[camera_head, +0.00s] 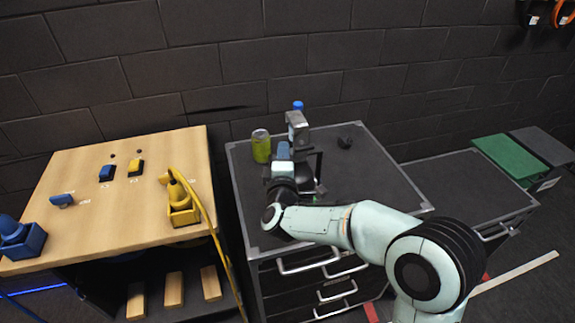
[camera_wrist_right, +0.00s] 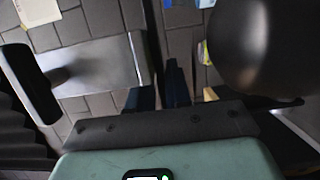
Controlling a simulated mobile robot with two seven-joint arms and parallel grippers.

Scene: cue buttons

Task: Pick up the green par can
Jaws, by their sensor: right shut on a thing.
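My right gripper (camera_head: 289,148) is over the back of the dark-topped cabinet, shut on a dark grey, boxy lamp-like thing (camera_head: 298,128). In the right wrist view my fingers (camera_wrist_right: 161,92) are close together, with a grey flat-sided part (camera_wrist_right: 95,65) on the left and a large dark rounded shape (camera_wrist_right: 268,45) at upper right. I cannot tell whether the held thing is the green par can; no green shows on it. A yellow-green cylinder (camera_head: 261,146) stands upright on the cabinet, just left of my gripper. My left gripper is not in view.
The cabinet top (camera_head: 370,185) has a small black lump (camera_head: 345,142) at the back; a blue top (camera_head: 298,105) shows behind the gripper. A wooden table (camera_head: 110,215) with blue and yellow buttons is left. A lower grey surface (camera_head: 455,190) is right. A brick wall stands behind.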

